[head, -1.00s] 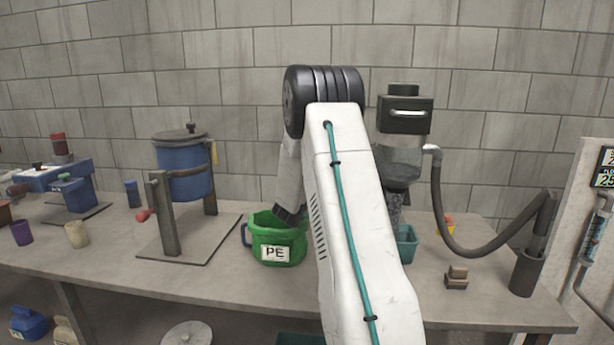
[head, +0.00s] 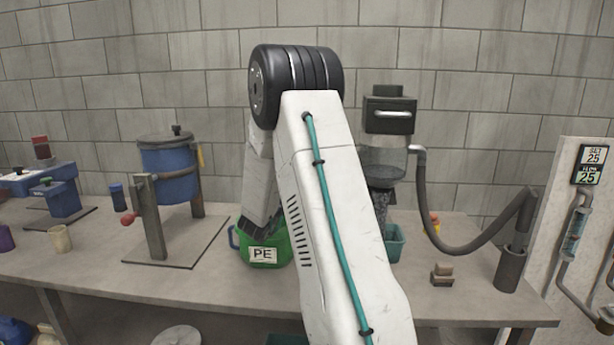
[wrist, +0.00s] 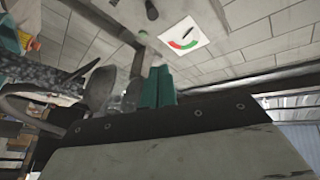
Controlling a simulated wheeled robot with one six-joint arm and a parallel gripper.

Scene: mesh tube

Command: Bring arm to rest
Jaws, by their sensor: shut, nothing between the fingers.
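My arm fills the middle of the head view, with its black elbow high and its forearm hanging down behind. The lower forearm passes behind the upper arm and the green PE bucket (head: 262,246), so the head view hides my gripper. I cannot tell there whether the arm touches the bucket. In the wrist view my gripper (wrist: 157,86) shows as two teal fingers side by side, shut and empty. A white gauge plate (wrist: 184,40) with a red and green arc is beyond them.
A blue drum (head: 168,172) on a stand is left of my arm. A dark hopper machine (head: 388,116) with a grey hose (head: 450,238) is to the right. Bare table lies in front of the drum stand.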

